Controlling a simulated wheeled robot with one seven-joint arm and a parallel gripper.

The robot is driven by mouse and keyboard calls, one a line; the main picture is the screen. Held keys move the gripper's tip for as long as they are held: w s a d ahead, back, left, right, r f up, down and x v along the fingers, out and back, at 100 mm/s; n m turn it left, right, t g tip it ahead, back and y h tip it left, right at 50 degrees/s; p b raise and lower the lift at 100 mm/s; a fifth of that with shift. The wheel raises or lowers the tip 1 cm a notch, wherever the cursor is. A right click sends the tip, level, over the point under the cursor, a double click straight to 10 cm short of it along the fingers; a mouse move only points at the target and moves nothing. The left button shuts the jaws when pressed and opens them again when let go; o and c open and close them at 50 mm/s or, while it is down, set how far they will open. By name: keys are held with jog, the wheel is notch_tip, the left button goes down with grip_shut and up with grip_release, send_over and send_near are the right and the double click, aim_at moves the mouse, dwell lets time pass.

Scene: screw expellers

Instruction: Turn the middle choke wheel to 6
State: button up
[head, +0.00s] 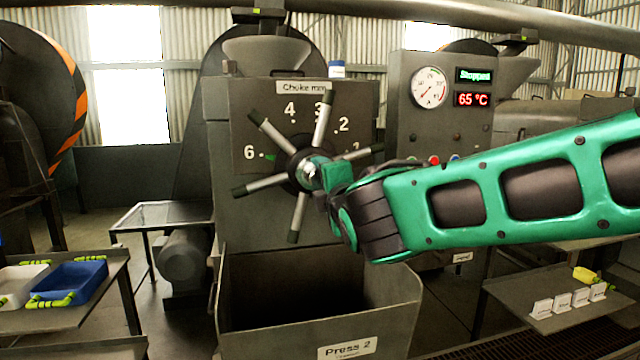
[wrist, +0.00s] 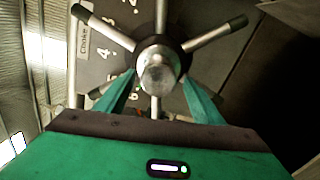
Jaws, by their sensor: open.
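The choke wheel (head: 297,214) is on the front of Press 2. It has several metal spokes with dark grips around a round silver hub (wrist: 157,72). The dial plate (head: 240,128) behind it is headed "Choke mm", with 6 at left, 4 and 3 at top, 2 at right and 1 partly hidden by a spoke. A small green mark (head: 270,157) shows beside the 6. My gripper (head: 322,172) is in front of the hub. In the wrist view its open green fingers (wrist: 158,76) lie on either side of the hub; contact is unclear.
A control box with a gauge (head: 429,88) and red 65 °C display (head: 473,99) reading "Stopped" above stands right. An open bin (head: 390,318) labelled "Press 2" is below. A blue tray (head: 80,279) sits at left, and a shelf with small cards (head: 563,301) at right.

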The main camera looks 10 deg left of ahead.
jog(key=v, duration=0.7)
jog(key=shift+s+f, duration=0.1)
jog(key=w+d+f+m+g+h, duration=0.1)
jog(key=w+d+f+m+h, duration=0.15)
jog(key=d, duration=0.55)
jog(key=w+d+f+m+g+h, duration=0.1)
jog(key=d+f+m+h, duration=0.25)
jog(key=d, duration=0.45)
jog(key=s+d+f+m+g+h, duration=0.2)
jog(key=d+f+m, duration=0.25)
jog(key=d, duration=0.55)
jog(key=s+d+f+m+g+h, duration=0.1)
jog(key=s+d+f+m+g, duration=0.25)
jog(key=d, duration=0.55)
jog(key=s+d+f+m+g, duration=0.5)
jog(key=s+d+f+m, duration=0.4)
jog(key=s+d, duration=0.45)
jog(key=s+f+m+g+y, duration=0.2)
jog(key=s+m, duration=0.6)
jog(key=s, duration=0.9)
notch_tip(320, 180, down, 2)
jog(key=shift+s+f+g, duration=0.15)
jog(key=shift+s+g, duration=0.05)
jog(key=shift+g, duration=0.75)
